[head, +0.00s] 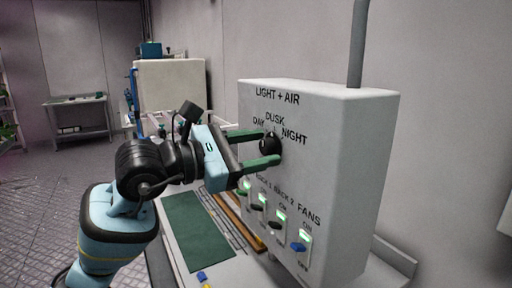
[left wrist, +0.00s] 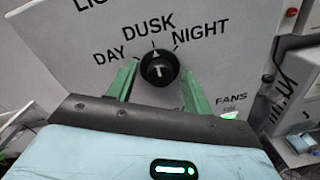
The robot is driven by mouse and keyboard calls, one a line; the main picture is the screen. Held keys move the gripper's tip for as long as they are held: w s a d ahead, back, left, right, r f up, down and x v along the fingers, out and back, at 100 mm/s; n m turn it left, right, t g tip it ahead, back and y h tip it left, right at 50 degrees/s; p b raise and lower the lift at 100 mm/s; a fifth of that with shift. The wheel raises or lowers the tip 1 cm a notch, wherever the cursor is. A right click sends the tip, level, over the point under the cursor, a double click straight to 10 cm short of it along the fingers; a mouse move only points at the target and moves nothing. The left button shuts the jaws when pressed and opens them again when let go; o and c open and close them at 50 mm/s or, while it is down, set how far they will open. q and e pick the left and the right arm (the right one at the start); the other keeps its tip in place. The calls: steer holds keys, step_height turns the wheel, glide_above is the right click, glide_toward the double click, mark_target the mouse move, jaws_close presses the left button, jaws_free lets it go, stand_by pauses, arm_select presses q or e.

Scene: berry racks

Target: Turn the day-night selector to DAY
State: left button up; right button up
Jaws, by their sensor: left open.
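The day-night selector is a round black knob (head: 269,144) on the front of the white LIGHT + AIR box (head: 335,185). DAY, DUSK and NIGHT are printed around it from left to right. In the left wrist view the knob (left wrist: 159,68) has a white mark near its top, pointing up roughly towards DUSK. My left gripper (head: 271,147) is open, with its green fingers on either side of the knob. In the left wrist view a gap shows between each finger and the knob; contact cannot be told for certain. My right gripper is not in view.
Below the knob is a row of toggle switches with green lights, including a blue FANS switch (head: 298,247). A grey pipe (head: 357,45) rises from the box. A green mat (head: 196,232) lies on the bench below. A small table (head: 77,101) stands far back left, with open floor before it.

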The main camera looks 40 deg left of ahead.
arm_select(q)
steer(key=shift+c, duration=0.3)
steer(key=c, duration=0.9)
steer(key=shift+n, duration=0.3)
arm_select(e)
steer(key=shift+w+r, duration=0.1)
arm_select(q)
steer(key=n+p, duration=0.2)
steer(key=n, duration=0.3)
steer(key=shift+s+r, duration=0.1)
steer(key=shift+r, duration=0.05)
steer(key=shift+n+p, duration=0.3)
steer(key=shift+n, duration=0.7)
steer(key=shift+n+p, duration=0.3)
steer(key=shift+n, duration=0.3)
steer(key=shift+n+p, duration=0.4)
steer(key=shift+n, duration=0.4)
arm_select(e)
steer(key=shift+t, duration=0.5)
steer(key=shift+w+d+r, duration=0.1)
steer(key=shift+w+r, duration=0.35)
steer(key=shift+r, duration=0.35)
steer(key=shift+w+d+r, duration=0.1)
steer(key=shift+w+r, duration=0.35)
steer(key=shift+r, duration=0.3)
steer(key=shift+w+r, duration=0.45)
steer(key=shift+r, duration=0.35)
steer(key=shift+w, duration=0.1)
